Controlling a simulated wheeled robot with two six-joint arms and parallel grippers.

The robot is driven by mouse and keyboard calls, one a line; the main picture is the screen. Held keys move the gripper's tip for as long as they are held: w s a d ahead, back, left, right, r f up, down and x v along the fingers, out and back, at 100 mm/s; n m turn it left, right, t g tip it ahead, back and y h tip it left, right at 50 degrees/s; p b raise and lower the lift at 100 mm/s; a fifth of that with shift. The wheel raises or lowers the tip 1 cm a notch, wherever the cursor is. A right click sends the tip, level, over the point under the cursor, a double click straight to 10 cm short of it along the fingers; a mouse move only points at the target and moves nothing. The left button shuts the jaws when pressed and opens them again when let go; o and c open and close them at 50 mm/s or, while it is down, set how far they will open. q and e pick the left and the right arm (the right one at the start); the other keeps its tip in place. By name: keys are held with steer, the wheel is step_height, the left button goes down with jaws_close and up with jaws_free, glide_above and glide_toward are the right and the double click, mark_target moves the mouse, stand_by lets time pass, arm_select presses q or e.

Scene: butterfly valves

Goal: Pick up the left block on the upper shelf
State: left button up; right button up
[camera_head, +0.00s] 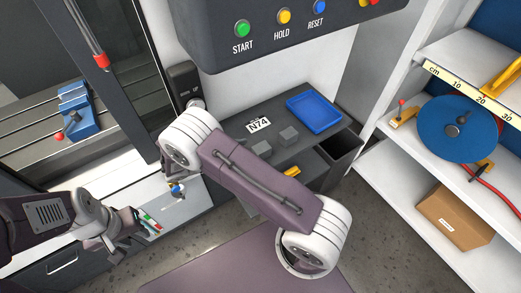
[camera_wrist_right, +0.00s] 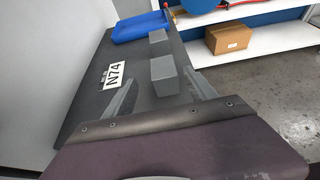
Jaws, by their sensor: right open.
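Two grey blocks stand on the dark upper shelf (camera_head: 300,155) in the head view. The left block (camera_head: 262,149) is just above my right arm's purple link, and the other block (camera_head: 289,135) is to its right and further back. In the right wrist view, the nearer block (camera_wrist_right: 165,75) lies beyond the fingertips, apparently the left one, with the other block (camera_wrist_right: 157,42) behind it. My right gripper (camera_wrist_right: 163,97) is open and empty, its fingers spread either side of that line; the head view does not show it clearly. My left gripper (camera_head: 122,240) is at lower left, away from the blocks.
A blue tray (camera_head: 315,112) sits at the shelf's back right, and an N74 label (camera_head: 259,124) lies left of the blocks. A button panel (camera_head: 290,40) overhangs the shelf. A white rack with a blue disc (camera_head: 458,128) and a cardboard box (camera_head: 455,219) stands at right.

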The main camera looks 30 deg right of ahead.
mark_target(260, 148)
steer(key=shift+w+d+f, duration=0.15)
steer(key=shift+d+f, duration=0.05)
steer(key=shift+d, duration=0.3)
steer(key=d, duration=0.1)
steer(key=s+d+p, duration=0.1)
steer(key=d, duration=0.1)
steer(key=shift+d+f+p, duration=0.1)
steer(key=shift+p, duration=0.2)
steer(key=shift+w+d+f, duration=0.25)
steer(key=shift+d+f, duration=0.35)
steer(key=shift+d, duration=0.3)
steer(key=shift+w+f, duration=0.1)
steer(key=shift+f, duration=0.05)
steer(key=c, duration=0.8)
jaws_close()
